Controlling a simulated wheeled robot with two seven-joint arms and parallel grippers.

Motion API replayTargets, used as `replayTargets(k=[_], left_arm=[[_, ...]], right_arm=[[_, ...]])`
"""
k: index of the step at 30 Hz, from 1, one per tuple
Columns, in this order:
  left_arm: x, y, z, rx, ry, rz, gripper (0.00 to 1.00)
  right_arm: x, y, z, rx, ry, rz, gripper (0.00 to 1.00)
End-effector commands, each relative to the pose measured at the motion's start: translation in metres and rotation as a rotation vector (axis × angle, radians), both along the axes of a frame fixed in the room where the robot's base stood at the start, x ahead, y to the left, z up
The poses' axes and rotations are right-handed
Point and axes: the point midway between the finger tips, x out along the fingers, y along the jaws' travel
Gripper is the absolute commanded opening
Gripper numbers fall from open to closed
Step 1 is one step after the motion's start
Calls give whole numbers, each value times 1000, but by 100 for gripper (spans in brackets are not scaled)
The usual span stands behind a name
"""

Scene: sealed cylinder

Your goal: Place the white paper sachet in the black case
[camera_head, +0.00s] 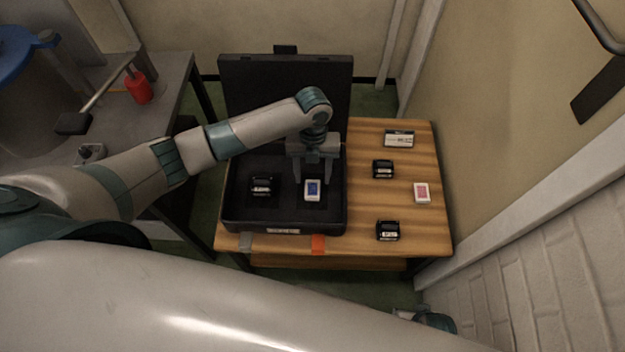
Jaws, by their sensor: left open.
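The black case (236,213) lies open on the wooden table, its lid standing up at the back. In it are a small white packet with a blue face (312,190) on the right and a black device (262,187) on the left. My left gripper (314,178) is open, pointing down over the right part of the case, just behind the blue-faced packet. I cannot tell if it touches it. On the table to the right lie a white packet with a pink face (422,193) and a white and dark pack (399,138). Which one is the paper sachet is unclear.
Two black devices (383,168) (388,230) stand on the wooden table (440,235) right of the case. A grey side table (170,95) with a red object (138,88) is at the left. A wall closes off the right side.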

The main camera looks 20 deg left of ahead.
Motion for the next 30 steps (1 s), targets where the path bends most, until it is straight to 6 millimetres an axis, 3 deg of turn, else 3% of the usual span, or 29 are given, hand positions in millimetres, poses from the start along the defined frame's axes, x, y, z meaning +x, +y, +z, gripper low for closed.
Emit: replayTargets(k=[6,12,30], left_arm=[[7,2,41,-1,-2,-1,53],[10,3,66,-1,-1,-1,53],[10,3,74,0,1,1,53]], right_arm=[[-3,0,-5,0,4,0,45],[-6,0,-9,0,7,1,45],[-5,0,-9,1,6,1,45]])
